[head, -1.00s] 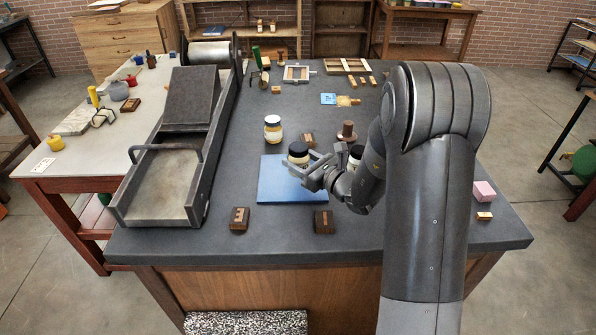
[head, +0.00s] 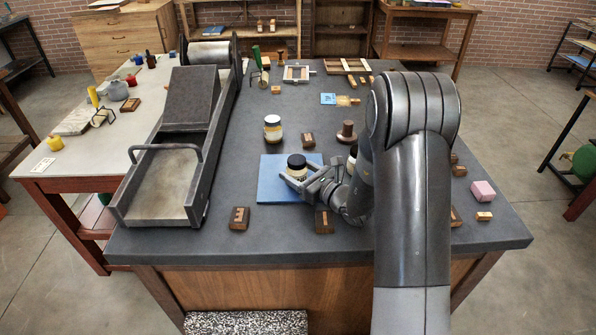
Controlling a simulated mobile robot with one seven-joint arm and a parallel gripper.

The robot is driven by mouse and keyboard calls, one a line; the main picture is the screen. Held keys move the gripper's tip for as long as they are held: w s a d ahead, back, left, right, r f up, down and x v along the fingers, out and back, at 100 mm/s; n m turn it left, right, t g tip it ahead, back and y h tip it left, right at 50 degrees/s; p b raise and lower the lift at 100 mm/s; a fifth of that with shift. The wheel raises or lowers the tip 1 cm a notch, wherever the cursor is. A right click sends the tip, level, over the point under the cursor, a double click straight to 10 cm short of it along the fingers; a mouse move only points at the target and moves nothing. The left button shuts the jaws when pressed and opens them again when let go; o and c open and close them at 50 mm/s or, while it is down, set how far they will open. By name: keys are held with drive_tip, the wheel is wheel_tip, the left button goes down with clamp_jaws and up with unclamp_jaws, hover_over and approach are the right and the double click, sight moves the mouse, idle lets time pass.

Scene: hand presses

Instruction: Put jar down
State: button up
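A jar (head: 297,171) with a black lid and a pale body is upright over the blue mat (head: 274,188) in the head view. My gripper (head: 299,179) comes in from the right and is shut on this jar, its fingers around the body. The fingers hide the jar's lower part, so I cannot tell whether its base touches the mat.
Wooden blocks lie at the mat's front (head: 239,218), by its front right corner (head: 324,221) and behind it (head: 308,139). A brown knobbed tool (head: 347,131) stands behind my wrist. The press (head: 168,180) fills the left. A pink block (head: 483,190) lies right.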

drive_tip(key=shift+o, duration=1)
drive_tip(key=shift+r, duration=0.1)
drive_tip(key=v, duration=1.1)
drive_tip(key=shift+s+d+r, duration=0.15)
drive_tip(key=shift+s+d, duration=0.1)
drive_tip(key=shift+s, duration=0.05)
drive_tip(key=s+a+r+n+g+h, duration=0.1)
drive_tip(key=s+a+r+n+g, duration=0.4)
drive_tip(key=s+n, duration=0.35)
drive_tip(key=s+a+r+n+g, duration=0.3)
drive_tip(key=s+r+n+g, duration=0.1)
drive_tip(key=s+n+g, duration=0.4)
drive_tip(key=s+d+r+n+t+h, duration=0.5)
drive_tip(key=s+d+r+n+h, duration=0.2)
drive_tip(key=s+d+n+h, duration=0.2)
drive_tip(key=d+n+h, duration=0.1)
drive_tip(key=d+h, duration=0.1)
drive_tip(key=d, duration=0.1)
drive_tip(key=shift+t+h, duration=0.4)
drive_tip(key=shift+n, duration=0.25)
drive_tip(key=shift+c, duration=0.6)
